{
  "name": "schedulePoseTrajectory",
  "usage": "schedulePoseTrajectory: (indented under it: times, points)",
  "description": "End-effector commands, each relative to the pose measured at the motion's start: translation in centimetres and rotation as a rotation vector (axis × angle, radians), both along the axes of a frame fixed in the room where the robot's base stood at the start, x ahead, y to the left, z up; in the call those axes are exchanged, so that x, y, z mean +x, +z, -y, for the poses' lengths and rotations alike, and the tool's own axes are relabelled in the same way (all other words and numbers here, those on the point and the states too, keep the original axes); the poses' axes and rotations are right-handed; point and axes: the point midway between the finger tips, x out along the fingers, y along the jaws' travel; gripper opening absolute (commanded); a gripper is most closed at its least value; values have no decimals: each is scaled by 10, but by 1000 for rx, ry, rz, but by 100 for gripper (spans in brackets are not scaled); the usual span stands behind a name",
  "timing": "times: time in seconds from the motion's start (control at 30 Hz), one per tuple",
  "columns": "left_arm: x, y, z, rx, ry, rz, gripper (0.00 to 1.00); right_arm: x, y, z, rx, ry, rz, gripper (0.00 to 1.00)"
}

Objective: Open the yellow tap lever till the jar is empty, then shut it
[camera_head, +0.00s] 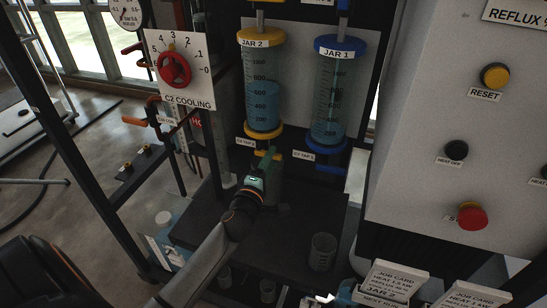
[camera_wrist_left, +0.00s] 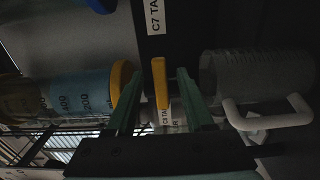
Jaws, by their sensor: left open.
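Jar 2 (camera_head: 262,75) is a clear graduated cylinder with yellow end rings, part filled with blue liquid. Its lower yellow ring and the liquid also show in the left wrist view (camera_wrist_left: 82,92). The yellow tap lever (camera_wrist_left: 160,82) is below the jar. In the head view my gripper partly hides the lever (camera_head: 276,159). My left gripper (camera_head: 266,158) has green fingers, one on each side of the lever in the left wrist view (camera_wrist_left: 160,75). It is open, and contact with the lever cannot be told. My right gripper is out of view.
Jar 1 (camera_head: 328,100), with blue rings and blue liquid, hangs close on the right. A clear handled vessel (camera_wrist_left: 255,75) is near the fingers. A beaker (camera_head: 322,252) stands on the dark bench (camera_head: 195,228). A panel with buttons (camera_head: 430,110) is at right.

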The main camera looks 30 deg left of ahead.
Motion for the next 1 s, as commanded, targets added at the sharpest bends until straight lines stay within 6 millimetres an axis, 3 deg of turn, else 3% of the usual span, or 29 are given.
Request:
schedulePoseTrajectory:
  times: [0.77, 1.0]
  points:
    - [20, 0, -5, 1, -1, 0, 52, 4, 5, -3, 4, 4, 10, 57]
    - [20, 0, -5, 1, -1, 0, 26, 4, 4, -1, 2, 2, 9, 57]
